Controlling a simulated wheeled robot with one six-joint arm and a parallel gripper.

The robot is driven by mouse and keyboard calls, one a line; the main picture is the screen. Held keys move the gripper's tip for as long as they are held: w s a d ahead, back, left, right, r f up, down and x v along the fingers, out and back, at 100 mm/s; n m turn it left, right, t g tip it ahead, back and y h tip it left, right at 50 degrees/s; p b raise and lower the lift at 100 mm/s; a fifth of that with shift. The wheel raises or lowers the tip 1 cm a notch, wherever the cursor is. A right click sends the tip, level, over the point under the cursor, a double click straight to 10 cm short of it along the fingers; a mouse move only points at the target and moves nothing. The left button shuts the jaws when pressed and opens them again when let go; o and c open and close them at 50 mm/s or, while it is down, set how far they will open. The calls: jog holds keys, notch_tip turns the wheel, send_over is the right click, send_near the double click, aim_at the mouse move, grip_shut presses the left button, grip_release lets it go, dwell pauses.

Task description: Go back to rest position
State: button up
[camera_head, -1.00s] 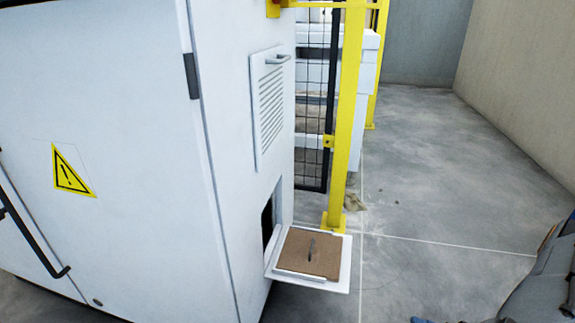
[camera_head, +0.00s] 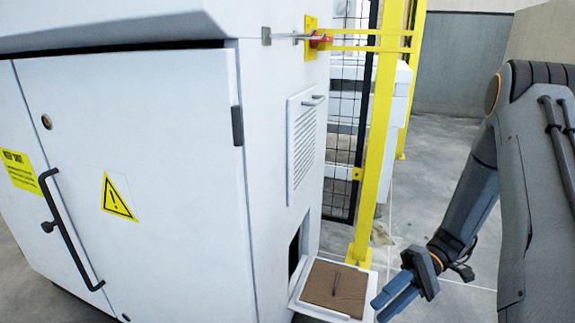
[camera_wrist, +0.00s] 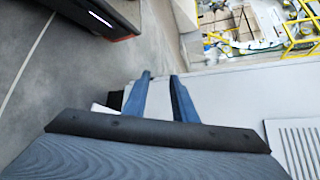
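My gripper (camera_head: 380,306) has blue fingers and shows at the lower right of the head view, beside the white tray and apart from it. In the wrist view the two fingers (camera_wrist: 160,76) stand apart with nothing between them. My grey arm reaches in from the right edge of the head view. A brown cardboard-like square (camera_head: 332,288) lies on the white tray (camera_head: 301,304) that juts from the machine's side opening.
A large white machine cabinet (camera_head: 140,160) fills the left of the head view. A yellow post (camera_head: 377,150) and black mesh fence (camera_head: 345,120) stand behind the tray. Grey floor (camera_head: 440,150) is open toward the back right. A dark red-edged object (camera_wrist: 110,18) shows in the wrist view.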

jog(key=s+a+r+n+t+h+p, duration=0.35)
jog(key=s+a+r+h, duration=0.25)
jog(key=s+a+r, duration=0.45)
jog(key=s+a+r+n+t+h+p, duration=0.2)
jog(key=s+a+r+t+h, duration=0.4)
jog(key=a+r, duration=0.7)
jog(key=d+r+m+p, duration=0.2)
jog(key=d+r+p, duration=0.5)
jog(key=p, duration=0.5)
jog(key=d+r+m+g+p, duration=0.1)
jog(key=d+r+p, duration=0.5)
jog(key=r+p, duration=0.6)
jog(key=d+r+m+p, duration=0.4)
jog(key=d+r+p, duration=0.3)
jog(key=r+p, duration=0.3)
jog(key=p, duration=0.3)
jog(key=shift+s+d+g+h+p, duration=0.15)
jog(key=shift+d+g+h+p, duration=0.15)
jog(key=shift+d+g+h, duration=0.1)
jog(key=shift+a, duration=0.15)
